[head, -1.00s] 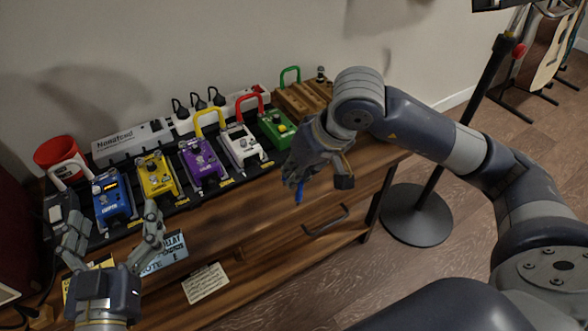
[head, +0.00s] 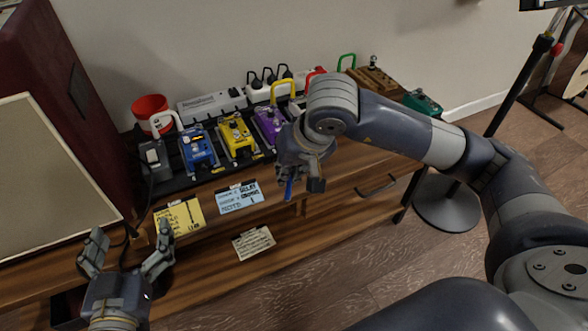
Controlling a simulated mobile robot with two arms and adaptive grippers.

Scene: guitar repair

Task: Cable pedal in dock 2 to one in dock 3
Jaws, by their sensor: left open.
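A row of pedals sits on a dark board on the cabinet: a blue pedal (head: 200,153), a yellow pedal (head: 238,138) and a purple pedal (head: 270,123). Dock numbers are not readable. My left gripper (head: 130,236) is open and empty, in front of the cabinet and apart from the pedals. My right gripper (head: 301,186) hangs before the purple pedal; a small blue piece shows at it, its grip unclear.
A white power strip (head: 212,103) and a red cup (head: 150,108) stand behind the board. A large speaker (head: 40,160) fills the left. A stand base (head: 447,206) is on the floor at right.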

